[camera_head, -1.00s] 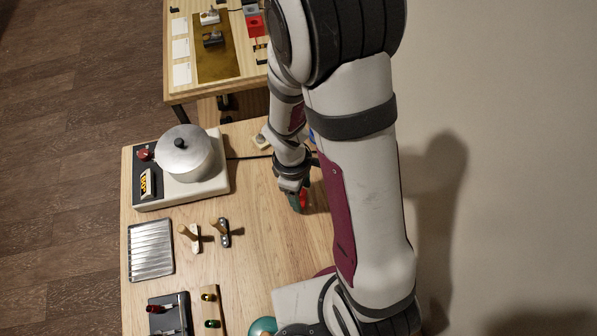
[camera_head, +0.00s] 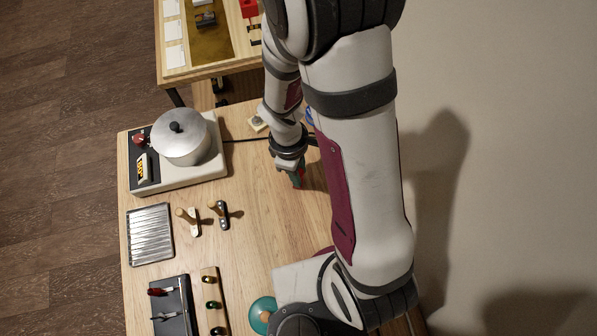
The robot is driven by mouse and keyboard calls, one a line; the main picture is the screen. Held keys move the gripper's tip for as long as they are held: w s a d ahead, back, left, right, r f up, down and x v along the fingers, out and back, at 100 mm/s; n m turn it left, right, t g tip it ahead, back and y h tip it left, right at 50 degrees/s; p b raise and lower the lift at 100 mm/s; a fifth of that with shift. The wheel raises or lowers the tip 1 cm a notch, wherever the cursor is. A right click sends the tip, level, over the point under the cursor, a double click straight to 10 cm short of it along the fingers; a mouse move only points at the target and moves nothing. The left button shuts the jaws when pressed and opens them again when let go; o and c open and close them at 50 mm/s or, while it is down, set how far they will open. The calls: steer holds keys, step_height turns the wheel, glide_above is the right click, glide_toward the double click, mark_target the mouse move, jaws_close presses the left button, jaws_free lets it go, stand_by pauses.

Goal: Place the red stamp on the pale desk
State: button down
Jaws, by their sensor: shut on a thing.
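My gripper (camera_head: 297,179) hangs at the end of my arm, over the right part of the near pale wooden desk (camera_head: 265,215). A second wooden desk (camera_head: 205,72) stands beyond, with another red object (camera_head: 249,8) at the top edge of the view.
A metal pot (camera_head: 182,146) sits on a white hot plate at the left. A ribbed metal tray (camera_head: 150,235), wooden-handled stamps (camera_head: 188,221) and a dark tool tray (camera_head: 172,308) lie nearer. A teal round object (camera_head: 263,314) is at the front. The desk's middle is clear.

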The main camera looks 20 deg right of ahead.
step_height(320, 180, up, 8)
steer(key=shift+w+f, duration=0.1)
steer(key=w+f, duration=0.1)
steer(key=f, duration=0.1)
steer(key=w+f, duration=0.1)
steer(key=f, duration=0.2)
steer(key=w+a+f, duration=0.1)
steer(key=f, duration=0.2)
steer(key=shift+w+f, duration=0.1)
steer(key=shift+w, duration=0.3)
steer(key=shift+f, duration=0.1)
steer(key=c, duration=0.7)
jaws_free()
